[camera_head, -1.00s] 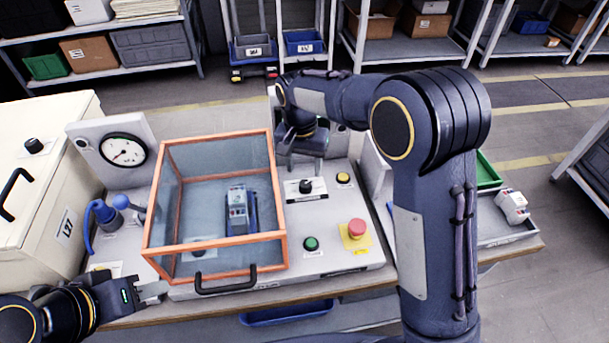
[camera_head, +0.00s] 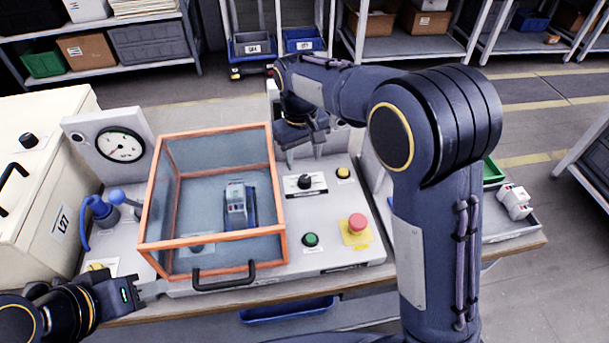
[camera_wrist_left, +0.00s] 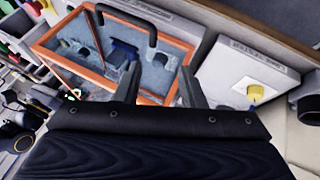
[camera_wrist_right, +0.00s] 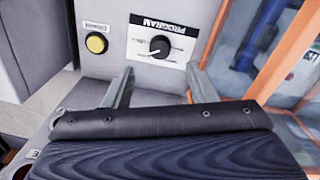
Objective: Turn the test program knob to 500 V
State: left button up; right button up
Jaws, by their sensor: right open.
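The test program knob is black and round (camera_head: 305,182), on a white label on the grey tester panel. In the right wrist view the knob (camera_wrist_right: 159,46) sits on a label reading PROGRAM, just beyond my fingertips and roughly between them. My right gripper (camera_wrist_right: 157,75) is open and empty; in the head view it (camera_head: 302,150) hangs above and behind the knob. The voltage marks are too small to read. My left gripper (camera_head: 157,287) is by the panel's front left edge; in the left wrist view its fingers (camera_wrist_left: 160,80) are apart with nothing between them.
An orange-framed clear cover (camera_head: 215,240) with a black handle encloses a device left of the knob. A yellow button (camera_head: 343,173), a green button (camera_head: 310,240) and a red emergency stop (camera_head: 357,226) are nearby. A pressure-style gauge (camera_head: 121,146) stands at the left.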

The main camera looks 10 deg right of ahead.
aim_at(305, 179)
jog(key=shift+f, duration=0.25)
jog(key=f, duration=0.7)
jog(key=shift+d+f, duration=0.1)
jog(key=shift+d, duration=0.1)
jog(key=c, duration=1)
